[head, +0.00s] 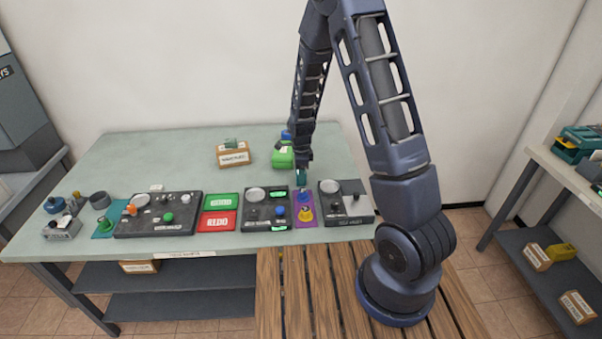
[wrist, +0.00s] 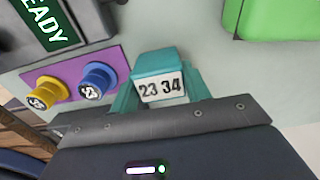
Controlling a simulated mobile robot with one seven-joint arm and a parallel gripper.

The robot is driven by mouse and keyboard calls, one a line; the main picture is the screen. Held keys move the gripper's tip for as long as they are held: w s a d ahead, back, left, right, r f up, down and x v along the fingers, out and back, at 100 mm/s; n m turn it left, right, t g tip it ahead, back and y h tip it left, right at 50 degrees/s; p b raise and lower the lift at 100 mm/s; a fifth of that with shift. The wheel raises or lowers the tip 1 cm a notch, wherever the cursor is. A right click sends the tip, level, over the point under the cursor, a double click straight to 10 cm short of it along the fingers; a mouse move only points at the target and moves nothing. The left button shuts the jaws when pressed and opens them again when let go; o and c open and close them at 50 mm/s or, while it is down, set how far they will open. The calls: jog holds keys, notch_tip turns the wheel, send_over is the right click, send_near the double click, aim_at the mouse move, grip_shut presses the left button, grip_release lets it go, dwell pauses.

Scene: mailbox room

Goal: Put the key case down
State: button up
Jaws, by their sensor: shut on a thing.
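The key case is a small teal block with a white label reading "23 34" in the wrist view (wrist: 158,62). My gripper (wrist: 158,92) is shut on it, with a teal finger on each side. In the head view my gripper (head: 302,174) is low over the right part of the green-grey table (head: 130,165), just behind the purple mat (head: 310,219). The case is small there and mostly hidden by the gripper. I cannot tell whether its underside touches the table.
A blue piece (wrist: 98,80) and a yellow piece (wrist: 45,92) stand on the purple mat beside the case. Dark panels (head: 267,211) (head: 346,205) flank the mat. A green box (head: 283,158) is close behind, left of my gripper. A labelled carton (head: 233,155) stands farther left. Bare tabletop lies between.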

jog(key=shift+f, duration=0.15)
jog(key=o, duration=1)
jog(key=shift+o, duration=0.2)
jog(key=s+d+r+n, duration=0.2)
jog(key=d+r, duration=0.1)
jog(key=r, duration=0.8)
jog(key=s+d+r+n, duration=0.2)
jog(key=d+r, duration=0.1)
jog(key=r, duration=0.8)
jog(key=s+d+r+n+t, duration=0.2)
jog(key=s+d+r+n, duration=0.5)
jog(key=s, duration=0.4)
jog(key=s+d+r+n+t, duration=0.2)
jog(key=s+d+r+n, duration=0.5)
jog(key=s, duration=0.4)
jog(key=shift+r+t, duration=0.3)
jog(key=shift+r, duration=0.3)
